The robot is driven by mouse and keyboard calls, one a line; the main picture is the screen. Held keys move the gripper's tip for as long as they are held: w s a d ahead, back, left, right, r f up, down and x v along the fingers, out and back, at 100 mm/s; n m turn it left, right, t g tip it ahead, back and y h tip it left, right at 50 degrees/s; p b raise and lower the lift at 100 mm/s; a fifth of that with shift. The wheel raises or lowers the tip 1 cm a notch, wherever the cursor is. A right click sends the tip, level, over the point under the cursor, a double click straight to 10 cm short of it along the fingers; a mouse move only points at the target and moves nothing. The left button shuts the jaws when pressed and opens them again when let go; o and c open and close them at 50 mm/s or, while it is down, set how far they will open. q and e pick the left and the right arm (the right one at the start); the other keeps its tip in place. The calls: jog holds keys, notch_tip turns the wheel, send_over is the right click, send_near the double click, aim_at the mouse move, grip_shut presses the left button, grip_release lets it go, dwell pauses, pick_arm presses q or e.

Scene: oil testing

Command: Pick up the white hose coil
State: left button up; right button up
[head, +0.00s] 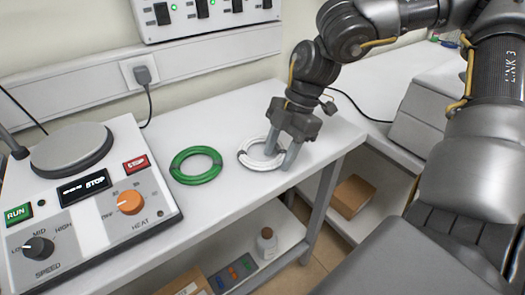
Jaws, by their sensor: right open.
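The white hose coil (247,160) lies flat on the white table, to the right of a green hose coil (184,178). My right gripper (280,155) points down over the right part of the white coil, with its two fingers apart. One finger is at the coil's ring and the other is near its right edge. Whether the fingers touch the coil cannot be told. The gripper hides part of the coil's right side. My left gripper is not in view.
A hotplate stirrer (100,200) with knobs stands to the left on the table (215,225). A switch panel (208,12) and a plugged socket (142,72) are on the wall. A bottle (266,244) and boxes (352,196) sit on lower shelves.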

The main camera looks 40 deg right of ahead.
jog(key=shift+a+f, duration=0.25)
jog(key=shift+f, duration=0.1)
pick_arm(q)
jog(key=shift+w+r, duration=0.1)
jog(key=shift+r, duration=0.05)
pick_arm(e)
jog(key=shift+c, duration=0.3)
grip_shut()
jog(key=shift+r, duration=0.15)
